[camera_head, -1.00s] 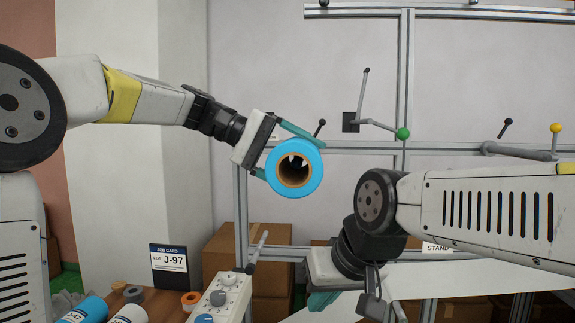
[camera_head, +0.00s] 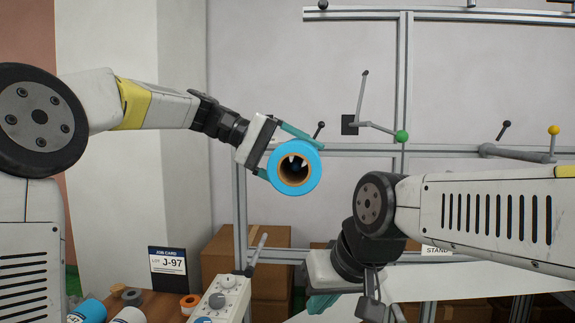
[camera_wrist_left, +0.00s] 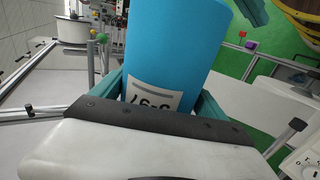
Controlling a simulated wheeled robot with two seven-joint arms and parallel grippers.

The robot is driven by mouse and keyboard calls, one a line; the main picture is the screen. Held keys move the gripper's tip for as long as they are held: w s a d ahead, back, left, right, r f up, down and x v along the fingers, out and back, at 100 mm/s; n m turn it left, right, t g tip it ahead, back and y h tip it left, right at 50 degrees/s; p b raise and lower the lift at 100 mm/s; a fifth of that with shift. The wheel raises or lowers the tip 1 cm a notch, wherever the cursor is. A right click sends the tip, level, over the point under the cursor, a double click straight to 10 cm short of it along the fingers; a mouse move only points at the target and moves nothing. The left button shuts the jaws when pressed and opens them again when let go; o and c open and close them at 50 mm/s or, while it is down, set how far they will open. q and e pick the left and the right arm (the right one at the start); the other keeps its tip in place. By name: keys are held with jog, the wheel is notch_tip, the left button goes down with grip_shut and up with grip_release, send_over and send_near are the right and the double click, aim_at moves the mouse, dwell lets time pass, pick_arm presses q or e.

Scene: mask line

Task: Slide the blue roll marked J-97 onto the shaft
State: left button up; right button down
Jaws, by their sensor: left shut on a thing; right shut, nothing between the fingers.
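My left gripper (camera_head: 282,155) is shut on the blue roll (camera_head: 314,168), holding it in the air before the frame. The roll's brown core ring faces the head camera; white pointed shapes and a dark interior show through its hole. In the left wrist view the blue roll (camera_wrist_left: 178,50) stands between the teal fingers, with a white label reading "-97", its first character unclear. A grey horizontal bar (camera_head: 515,152) at the right may be the shaft, but I cannot tell. My right gripper (camera_head: 322,302) is shut and empty, low in the middle, partly hidden by its own arm.
The job card (camera_head: 168,260) reads J-97. Other rolls (camera_head: 90,311) lie on the table at the lower left, beside a control box (camera_head: 226,293) with knobs. A green-knobbed lever (camera_head: 402,136) and a yellow-knobbed one (camera_head: 554,130) stick out from the metal frame. Cardboard boxes stand behind.

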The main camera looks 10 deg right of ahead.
pick_arm(q)
jog(key=shift+w+d, duration=0.2)
jog(key=shift+w, duration=0.6)
jog(key=shift+w+d, duration=0.25)
jog(key=shift+w, duration=0.5)
jog(key=shift+w+d, duration=0.2)
jog(key=shift+w, duration=0.6)
jog(key=shift+w, duration=0.1)
jog(key=shift+w+d, duration=0.25)
jog(key=shift+w, duration=0.5)
jog(key=shift+w+d, duration=0.2)
jog(key=shift+w, duration=0.6)
jog(key=shift+w+d, duration=0.25)
jog(key=shift+w, duration=0.5)
jog(key=shift+w, duration=0.1)
jog(key=shift+w+d, duration=0.3)
jog(key=shift+w, duration=0.6)
jog(key=shift+w+d, duration=0.1)
jog(key=shift+w, duration=0.2)
jog(key=shift+f, duration=0.5)
jog(key=o, duration=1.6)
